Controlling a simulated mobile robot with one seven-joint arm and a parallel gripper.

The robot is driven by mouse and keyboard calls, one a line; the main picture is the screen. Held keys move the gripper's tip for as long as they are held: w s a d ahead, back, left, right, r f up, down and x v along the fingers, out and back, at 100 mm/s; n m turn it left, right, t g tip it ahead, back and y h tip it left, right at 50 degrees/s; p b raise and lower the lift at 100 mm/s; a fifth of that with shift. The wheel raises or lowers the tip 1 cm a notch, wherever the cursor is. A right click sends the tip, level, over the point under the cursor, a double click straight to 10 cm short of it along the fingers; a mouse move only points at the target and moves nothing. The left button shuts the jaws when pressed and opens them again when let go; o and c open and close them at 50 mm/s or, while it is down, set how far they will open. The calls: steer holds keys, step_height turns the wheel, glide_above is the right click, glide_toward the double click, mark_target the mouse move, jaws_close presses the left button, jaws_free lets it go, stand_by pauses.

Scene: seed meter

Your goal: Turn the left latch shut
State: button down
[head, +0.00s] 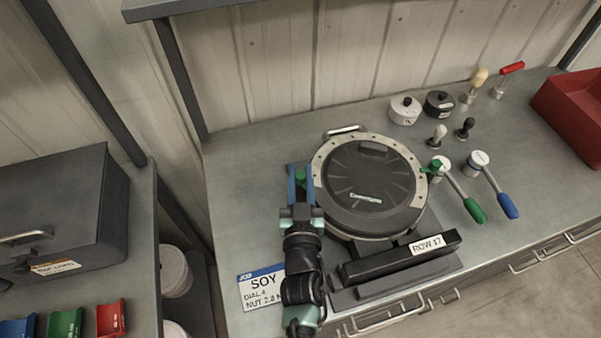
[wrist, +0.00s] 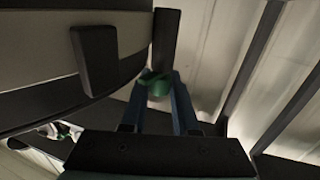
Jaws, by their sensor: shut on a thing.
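The seed meter (head: 368,185) is a round dark-lidded housing with a pale rim, standing on the bench. My gripper (head: 301,178) is at the left side of its rim. The blue fingers are shut on a green latch knob, the left latch (head: 300,177). In the wrist view, the green latch (wrist: 160,86) sits between my fingertips (wrist: 160,95), beside the curved housing wall. My fingers hide part of the latch, so I cannot tell its exact angle. The right latch (head: 433,167), also green, shows at the right rim.
A green-handled tool (head: 473,208) and a blue-handled tool (head: 506,204) lie to the right. Several small knobs and two round pots (head: 405,110) stand behind them. A SOY card (head: 262,287) lies near my arm. A ROW 17 block (head: 400,258) sits in front of the meter.

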steer(key=c, duration=0.7)
jaws_free()
steer(key=shift+o, duration=0.2)
steer(key=shift+s, duration=0.1)
steer(key=s, duration=1.2)
steer(key=shift+s+d, duration=0.3)
steer(key=shift+s, duration=0.05)
